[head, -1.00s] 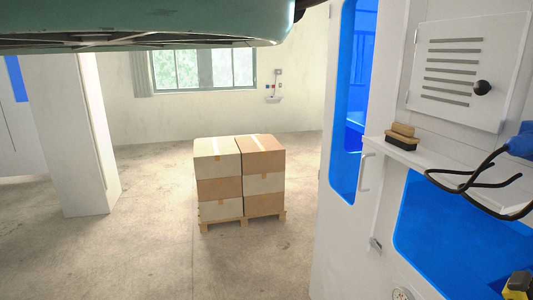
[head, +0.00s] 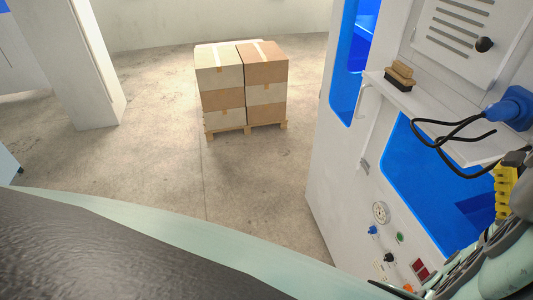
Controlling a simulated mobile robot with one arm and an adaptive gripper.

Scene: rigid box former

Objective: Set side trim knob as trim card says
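The machine's control panel shows at the lower right. It carries a white round dial (head: 380,212), a blue knob (head: 373,230), a black knob (head: 389,257), an orange knob (head: 405,286), a green button (head: 400,237) and a red square part (head: 421,268). Small pale labels sit by some of these, too small to read. I cannot tell which knob is the side trim knob, and I cannot make out a trim card. My arm's pale green and dark links cover the lower right corner beside the panel. My gripper's fingertips cannot be made out.
A shelf (head: 445,130) juts from the white machine, with a brush (head: 399,76) on it. A blue part (head: 510,108) with black cables hangs over its right end. Boxes (head: 222,75) stand on a pallet (head: 247,130). The floor around them is clear.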

